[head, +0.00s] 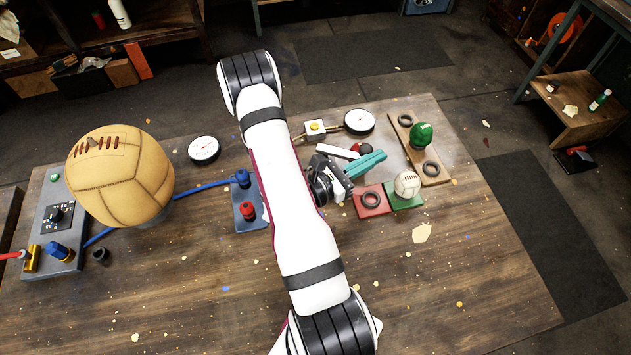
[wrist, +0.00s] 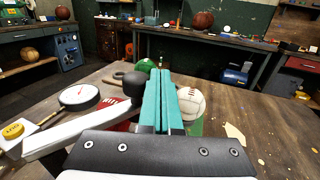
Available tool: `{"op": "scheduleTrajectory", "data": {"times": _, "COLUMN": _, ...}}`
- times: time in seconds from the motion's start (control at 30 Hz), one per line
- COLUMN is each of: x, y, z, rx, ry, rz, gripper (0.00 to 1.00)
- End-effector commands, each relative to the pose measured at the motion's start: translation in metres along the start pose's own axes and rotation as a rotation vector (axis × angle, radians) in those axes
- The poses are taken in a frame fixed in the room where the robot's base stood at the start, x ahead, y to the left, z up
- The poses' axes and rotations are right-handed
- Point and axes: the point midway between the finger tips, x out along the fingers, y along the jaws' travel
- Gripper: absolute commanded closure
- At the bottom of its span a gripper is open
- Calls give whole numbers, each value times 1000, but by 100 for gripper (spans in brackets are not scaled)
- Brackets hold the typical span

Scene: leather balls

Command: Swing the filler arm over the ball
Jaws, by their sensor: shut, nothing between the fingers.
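My gripper (head: 380,158) is right of the middle of the bench, its two teal fingers together with nothing between them; they also show in the wrist view (wrist: 165,75). A white bar (head: 336,152) lies just left of the fingers, with a dark knob (head: 365,150) near its end. In the wrist view the white bar (wrist: 75,130) runs up towards the dark knob (wrist: 133,84). It looks like the filler arm, but its pivot is hidden. A small white ball (head: 407,183) sits on a green pad (head: 408,202), right of the fingers. A large tan laced ball (head: 120,175) stands at left.
A wooden board (head: 434,178) bears black rings and a green dome (head: 421,134). Gauges (head: 359,122) and a yellow button box (head: 316,128) stand behind. The front right bench is mostly clear.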

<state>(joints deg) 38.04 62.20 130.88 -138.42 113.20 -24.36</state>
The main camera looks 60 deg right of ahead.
Motion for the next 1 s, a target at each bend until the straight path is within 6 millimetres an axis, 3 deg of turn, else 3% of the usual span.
{"op": "scheduleTrajectory", "data": {"times": 0.17, "x": -3, "y": 0, "z": 0, "rx": 0, "ry": 0, "rz": 1, "gripper": 100}}
{"op": "scheduleTrajectory", "data": {"times": 0.27, "x": -15, "y": 2, "z": 0, "rx": 0, "ry": 0, "rz": 5, "gripper": 100}}
{"op": "scheduleTrajectory", "data": {"times": 0.47, "x": -63, "y": 2, "z": 0, "rx": 0, "ry": -1, "rz": 9, "gripper": 100}}
{"op": "scheduleTrajectory", "data": {"times": 0.7, "x": -132, "y": 1, "z": 0, "rx": 2, "ry": 1, "rz": 8, "gripper": 100}}
{"op": "scheduleTrajectory", "data": {"times": 0.9, "x": -157, "y": 1, "z": 0, "rx": -14, "ry": 0, "rz": -1, "gripper": 100}}
{"op": "scheduleTrajectory", "data": {"times": 1.0, "x": -161, "y": 6, "z": -1, "rx": -180, "ry": -3, "rz": -38, "gripper": 100}}
